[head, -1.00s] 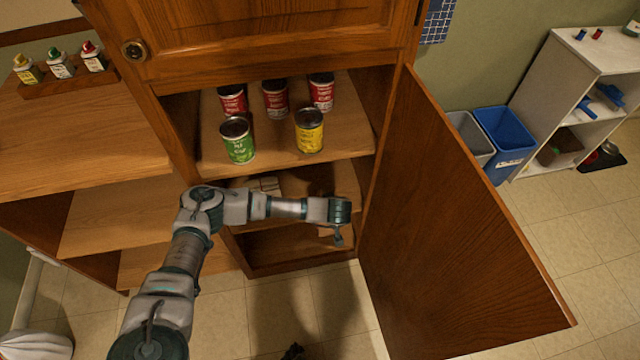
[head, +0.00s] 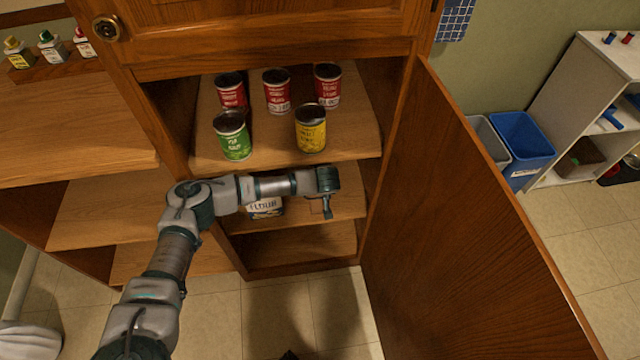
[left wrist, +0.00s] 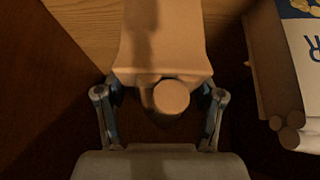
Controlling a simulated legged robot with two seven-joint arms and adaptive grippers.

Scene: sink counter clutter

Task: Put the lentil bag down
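The lentil bag (left wrist: 160,40) is a plain tan package filling the upper middle of the left wrist view. My left gripper (left wrist: 160,108) has one finger against each side of it, and its fingers appear closed on the bag. In the head view my left gripper (head: 326,208) reaches into the cabinet at the middle shelf (head: 346,205). Only a small brownish part of the bag (head: 315,206) shows there beside the gripper. Whether the bag touches the shelf is hidden. My right gripper is not in view.
A flour bag (head: 265,209) stands left of my gripper on the same shelf; it also shows in the left wrist view (left wrist: 300,55). Several cans, including a yellow one (head: 310,130), stand above. The open cabinet door (head: 455,210) bounds the right side.

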